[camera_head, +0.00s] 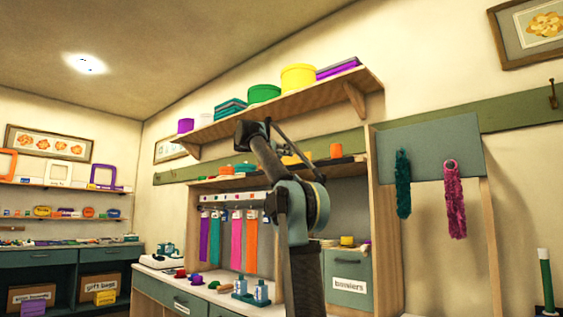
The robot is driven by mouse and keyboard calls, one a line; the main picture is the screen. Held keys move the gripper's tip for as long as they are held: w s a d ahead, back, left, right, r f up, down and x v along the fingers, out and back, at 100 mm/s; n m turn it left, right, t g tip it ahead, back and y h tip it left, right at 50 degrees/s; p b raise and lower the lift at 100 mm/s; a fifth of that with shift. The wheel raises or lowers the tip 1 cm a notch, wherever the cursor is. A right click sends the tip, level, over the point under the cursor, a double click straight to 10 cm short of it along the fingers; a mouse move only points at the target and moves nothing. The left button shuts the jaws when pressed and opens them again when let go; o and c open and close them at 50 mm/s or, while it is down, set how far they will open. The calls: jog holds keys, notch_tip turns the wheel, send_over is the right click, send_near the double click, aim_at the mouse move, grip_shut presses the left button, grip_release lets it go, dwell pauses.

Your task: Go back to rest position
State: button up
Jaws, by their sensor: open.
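My arm (305,215) rises from the bottom middle of the head view. It bends at a large round joint, and a link runs up and left to a dark elbow (252,133) below the high shelf. A thin dark link (297,152) slopes down and right from the elbow. I cannot make out my gripper or its fingertips; the far end of the arm is hidden behind its nearer links.
The high wooden shelf (345,86) holds boxes and round tins close above the elbow. Behind the arm are a counter (190,293) with small items and several hanging coloured strips (237,243). Green and pink boas (454,205) hang at the right.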

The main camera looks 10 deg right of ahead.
jog(key=shift+d, duration=0.1)
jog(key=s+d+f+m+g+y, duration=0.2)
jog(key=s+f+m, duration=0.3)
jog(key=s+f, duration=0.5)
jog(key=s+d+f+m+g+y, duration=0.15)
jog(key=s+f+m, duration=0.3)
jog(key=f, duration=1.05)
jog(key=s+d+f+m+g+y, duration=0.1)
jog(key=s+f+m+g+y, duration=0.25)
jog(key=s+f, duration=0.7)
jog(key=s+a+f+m+y, duration=0.2)
jog(key=s+f, duration=0.6)
jog(key=f, duration=0.7)
jog(key=s+a+f+m+g+y, duration=0.1)
jog(key=s+a+f+m+y, duration=0.1)
jog(key=s+a+f+m, duration=0.3)
jog(key=s+a+f+m+y, duration=0.3)
jog(key=s+f, duration=0.9)
jog(key=f, duration=1.3)
jog(key=shift+s+a+f+m+g, duration=0.3)
jog(key=shift+s+m+g, duration=0.1)
jog(key=shift+m, duration=0.8)
